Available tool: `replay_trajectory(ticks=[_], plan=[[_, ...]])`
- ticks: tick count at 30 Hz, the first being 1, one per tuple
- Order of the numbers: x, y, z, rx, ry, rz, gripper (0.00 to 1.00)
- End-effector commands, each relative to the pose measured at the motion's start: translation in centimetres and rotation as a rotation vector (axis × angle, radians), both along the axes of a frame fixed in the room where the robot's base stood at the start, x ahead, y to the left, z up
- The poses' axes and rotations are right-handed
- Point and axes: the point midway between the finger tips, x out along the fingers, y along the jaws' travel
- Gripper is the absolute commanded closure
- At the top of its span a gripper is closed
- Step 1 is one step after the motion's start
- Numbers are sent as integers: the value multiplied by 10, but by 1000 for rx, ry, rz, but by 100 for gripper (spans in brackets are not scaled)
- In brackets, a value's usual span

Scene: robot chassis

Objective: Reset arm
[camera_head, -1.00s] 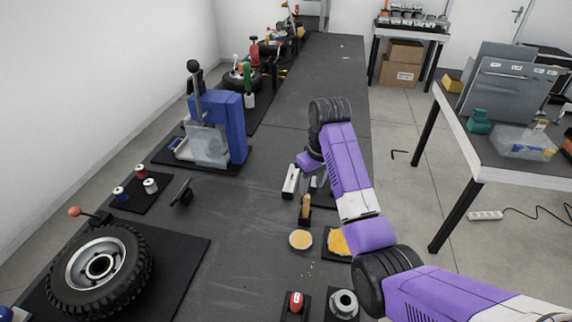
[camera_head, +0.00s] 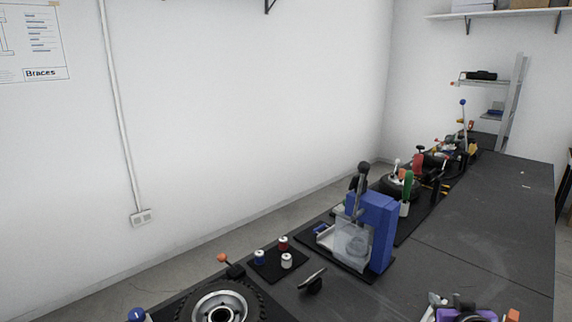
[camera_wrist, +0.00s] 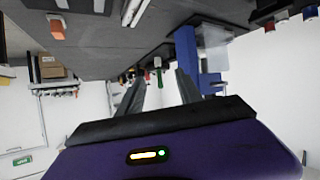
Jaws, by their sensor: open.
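My gripper (camera_wrist: 160,76) shows in the wrist view with its two dark fingers apart and nothing between them. The wrist picture is upside down, with the dark bench along its top. The fingers point toward the far part of the bench, apart from the blue press (camera_wrist: 187,58). In the head view only a small purple part of my arm (camera_head: 462,313) shows at the bottom edge, right of centre. My gripper's fingers cannot be made out there.
The long dark bench (camera_head: 480,215) runs to the back right. The blue press (camera_head: 375,225), small spools (camera_head: 286,260), a tyre with a wheel rim (camera_head: 222,305) and several tools stand on its left side. The bench's right side is mostly clear. A white wall (camera_head: 250,110) closes the left.

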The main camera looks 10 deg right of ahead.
Motion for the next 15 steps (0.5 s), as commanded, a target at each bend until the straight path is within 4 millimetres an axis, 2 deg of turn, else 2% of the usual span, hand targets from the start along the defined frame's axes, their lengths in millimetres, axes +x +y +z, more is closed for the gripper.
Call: replay_trajectory(ticks=[1,7,15], plan=[[-14,15,-8,-6,-42,6,58],[-70,64,-15,-30,-210,34,58],[-164,126,-9,-39,-369,85,58]])
